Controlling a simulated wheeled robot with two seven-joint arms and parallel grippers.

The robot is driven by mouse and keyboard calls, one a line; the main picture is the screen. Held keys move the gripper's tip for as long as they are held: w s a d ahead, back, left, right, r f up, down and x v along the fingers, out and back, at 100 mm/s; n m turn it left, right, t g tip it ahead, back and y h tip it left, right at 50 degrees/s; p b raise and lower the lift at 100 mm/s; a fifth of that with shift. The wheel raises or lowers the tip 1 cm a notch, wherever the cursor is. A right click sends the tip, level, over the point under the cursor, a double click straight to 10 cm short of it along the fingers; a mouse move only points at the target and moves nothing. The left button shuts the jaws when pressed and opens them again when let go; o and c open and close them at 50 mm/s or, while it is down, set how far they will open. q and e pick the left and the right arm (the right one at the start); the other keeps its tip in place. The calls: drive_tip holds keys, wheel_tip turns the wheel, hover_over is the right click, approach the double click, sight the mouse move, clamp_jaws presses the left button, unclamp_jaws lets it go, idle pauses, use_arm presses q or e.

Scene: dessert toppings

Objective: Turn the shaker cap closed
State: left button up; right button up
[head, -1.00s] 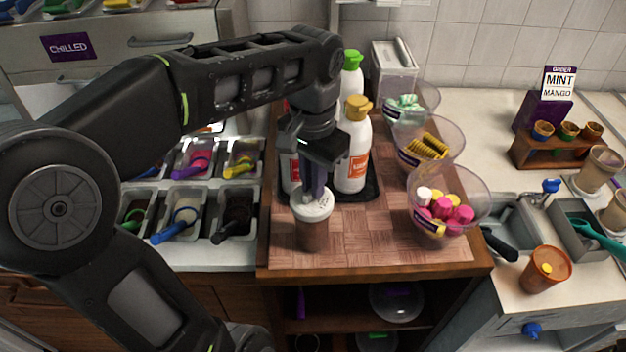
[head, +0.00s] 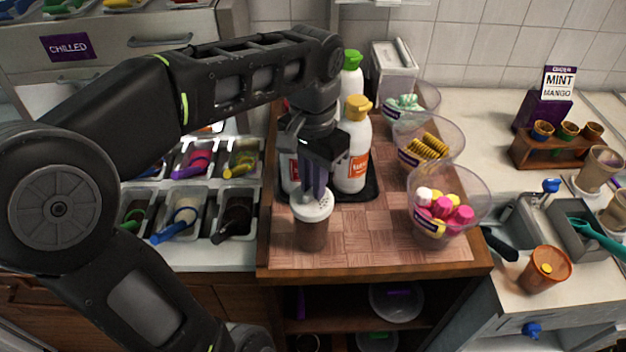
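The shaker (head: 312,236) stands upright near the front left of the wooden board, with a brown, see-through body. Its white shaker cap (head: 322,212) is on top, with small dark holes showing on its right side. My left gripper (head: 314,192) points straight down over the shaker, and its fingers are close together on the top middle of the cap. They look shut on the cap's raised middle, which they mostly hide. My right gripper is not in view.
Squeeze bottles (head: 354,150) stand on a dark tray just behind the shaker. Clear bowls of sweets (head: 472,190) line the board's right side. Topping tubs (head: 182,213) lie to the left. The board (head: 385,235) is clear right of the shaker.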

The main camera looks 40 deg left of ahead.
use_arm(q)
drive_tip(key=o, duration=0.3)
drive_tip(key=shift+r, duration=0.1)
drive_tip(key=shift+r, duration=0.25)
wheel_tip(320, 180, up, 2)
drive_tip(key=shift+r, duration=0.25)
wheel_tip(320, 180, up, 5)
drive_tip(key=p, duration=0.5)
drive_tip(key=shift+f, duration=0.2)
